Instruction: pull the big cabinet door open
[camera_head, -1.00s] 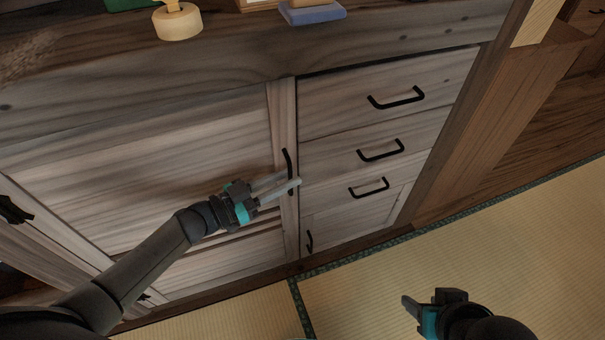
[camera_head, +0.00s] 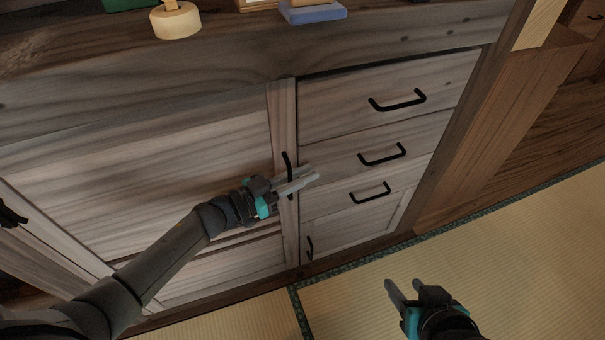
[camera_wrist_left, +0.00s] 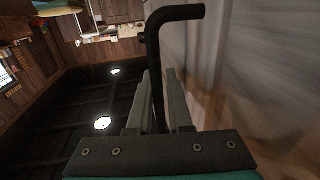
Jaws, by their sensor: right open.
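The big cabinet door (camera_head: 150,180) is a wide wooden panel at the left of the head view, and it looks closed. Its black upright handle (camera_head: 287,160) is near its right edge. My left gripper (camera_head: 305,178) is at this handle, with its fingers across it and covering its middle. In the left wrist view the handle (camera_wrist_left: 154,50) runs down between the two grey fingers; whether they press on it is unclear. My right gripper (camera_head: 403,292) is open and empty over the mat at the lower right.
Several drawers with black handles (camera_head: 398,103) are right of the door. A small lower door handle (camera_head: 310,247) is below them. Objects, including a round wooden piece (camera_head: 175,22), stand on the top. The tatami floor (camera_head: 500,250) at right is clear.

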